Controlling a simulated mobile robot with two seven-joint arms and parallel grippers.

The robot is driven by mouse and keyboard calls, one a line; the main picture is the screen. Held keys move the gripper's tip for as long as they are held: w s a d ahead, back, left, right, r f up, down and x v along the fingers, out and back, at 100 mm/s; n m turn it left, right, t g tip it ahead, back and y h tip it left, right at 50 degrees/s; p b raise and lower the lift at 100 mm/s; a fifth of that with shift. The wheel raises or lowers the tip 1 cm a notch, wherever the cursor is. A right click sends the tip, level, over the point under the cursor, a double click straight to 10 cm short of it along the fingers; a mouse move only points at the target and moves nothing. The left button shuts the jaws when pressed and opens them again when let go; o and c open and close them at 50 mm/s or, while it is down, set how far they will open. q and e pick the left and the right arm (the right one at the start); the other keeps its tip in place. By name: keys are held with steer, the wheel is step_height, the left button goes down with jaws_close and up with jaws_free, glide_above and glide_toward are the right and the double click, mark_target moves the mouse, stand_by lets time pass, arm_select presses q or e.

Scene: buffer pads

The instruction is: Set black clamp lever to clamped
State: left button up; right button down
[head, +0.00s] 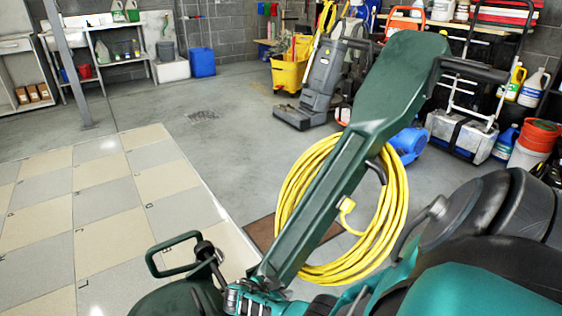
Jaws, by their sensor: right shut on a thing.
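A dark green floor machine (345,185) has its long handle slanting up to the right, with its base housing at the lower left. The black clamp lever (205,250) seems to be the dark, knob-ended piece low by the handle's foot, beside a green loop. My right gripper (243,297) shows only partly at the bottom, where the handle meets the base. It is shut, apparently on the lever; the exact contact is hard to see. I cannot tell the lever's exact setting. My left gripper is out of view.
A coiled yellow cord (288,215) hangs on the handle. My teal and black arm fills the lower right. A brown mat (262,238) lies behind the machine. Tiled floor (110,235) at left is clear; a grey cleaning machine (325,80) and shelves stand at the back.

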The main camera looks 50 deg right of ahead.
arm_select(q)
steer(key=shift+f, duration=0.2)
arm_select(e)
steer(key=c, duration=1)
jaws_free()
steer(key=shift+a, duration=0.1)
steer(key=shift+a+r, duration=0.15)
steer(key=shift+r, duration=0.1)
arm_select(q)
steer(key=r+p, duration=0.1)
steer(key=p, duration=0.1)
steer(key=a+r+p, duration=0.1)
steer(key=p, duration=0.2)
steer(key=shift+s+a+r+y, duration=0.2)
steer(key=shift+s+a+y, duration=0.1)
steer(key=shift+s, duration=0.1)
arm_select(e)
steer(key=v, duration=1.2)
steer(key=shift+w+a+r, duration=0.1)
steer(key=shift+a, duration=0.15)
